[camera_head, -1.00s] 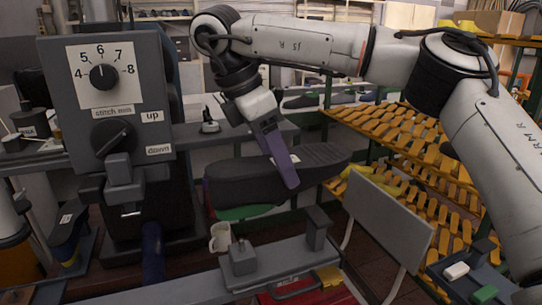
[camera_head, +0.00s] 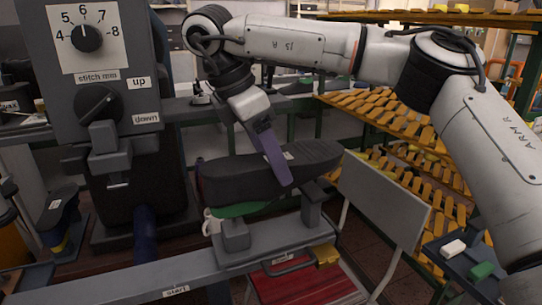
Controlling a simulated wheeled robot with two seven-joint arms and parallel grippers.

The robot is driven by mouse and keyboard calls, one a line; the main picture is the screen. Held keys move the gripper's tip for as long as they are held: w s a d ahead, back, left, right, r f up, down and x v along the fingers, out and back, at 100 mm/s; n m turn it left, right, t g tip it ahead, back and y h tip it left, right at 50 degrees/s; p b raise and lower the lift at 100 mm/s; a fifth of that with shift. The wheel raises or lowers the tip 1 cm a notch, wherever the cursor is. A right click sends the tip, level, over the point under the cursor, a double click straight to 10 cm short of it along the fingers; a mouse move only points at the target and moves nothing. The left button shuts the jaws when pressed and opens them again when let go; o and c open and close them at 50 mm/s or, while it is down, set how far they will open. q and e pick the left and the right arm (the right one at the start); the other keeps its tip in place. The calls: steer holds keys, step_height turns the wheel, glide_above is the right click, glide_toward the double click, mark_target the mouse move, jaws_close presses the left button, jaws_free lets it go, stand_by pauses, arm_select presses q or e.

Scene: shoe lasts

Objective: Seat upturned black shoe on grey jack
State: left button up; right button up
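The upturned black shoe (camera_head: 240,182) is in the middle of the head view, its dark sole up and a green part showing below. My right gripper (camera_head: 274,156) reaches down over it, with one purple finger along the near side. The other finger is hidden, and the gripper appears shut on the shoe. My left gripper is out of view.
A grey machine with a dial (camera_head: 86,38) stands at left. A grey panel (camera_head: 382,200) and yellow-slatted racks (camera_head: 400,125) are at right.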

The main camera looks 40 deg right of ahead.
steer(key=shift+f+b, duration=1)
steer(key=shift+f, duration=0.65)
steer(key=shift+f+b, duration=0.2)
steer(key=shift+b, duration=0.15)
